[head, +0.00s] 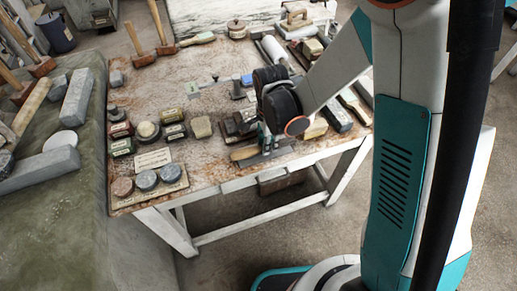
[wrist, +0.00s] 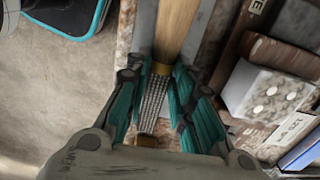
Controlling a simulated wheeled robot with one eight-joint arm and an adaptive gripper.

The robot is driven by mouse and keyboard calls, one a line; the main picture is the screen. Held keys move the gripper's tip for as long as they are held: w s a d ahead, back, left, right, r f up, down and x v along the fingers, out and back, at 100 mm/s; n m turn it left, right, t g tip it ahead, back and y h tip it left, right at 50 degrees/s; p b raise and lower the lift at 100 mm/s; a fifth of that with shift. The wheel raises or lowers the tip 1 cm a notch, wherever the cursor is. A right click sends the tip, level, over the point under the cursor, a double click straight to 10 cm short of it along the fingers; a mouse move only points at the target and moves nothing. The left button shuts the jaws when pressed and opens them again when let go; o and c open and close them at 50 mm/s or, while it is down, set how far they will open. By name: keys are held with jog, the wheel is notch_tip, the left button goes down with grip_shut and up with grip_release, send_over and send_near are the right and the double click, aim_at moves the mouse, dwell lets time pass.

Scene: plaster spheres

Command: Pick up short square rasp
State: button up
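The short square rasp has a pale wooden handle (wrist: 177,28), a brass collar and a rough grey metal body (wrist: 154,100). In the wrist view it runs from the top middle down between the fingers. My gripper (wrist: 160,82) has its teal fingers close against both sides of the rasp just below the collar, shut on it. In the head view my gripper (head: 264,143) is low at the table's front edge, and the handle (head: 243,153) sticks out to its left. The rasp's metal part is mostly hidden there. It is at table level, over a grey flat piece.
The worn table (head: 200,78) is crowded. A speckled white block (wrist: 268,95) is close to the right finger.

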grip_shut()
jog(key=shift+r, duration=0.1)
notch_tip(320, 180, up, 20)
jog(key=p, duration=0.6)
jog(key=shift+o, duration=1)
grip_release()
grip_shut()
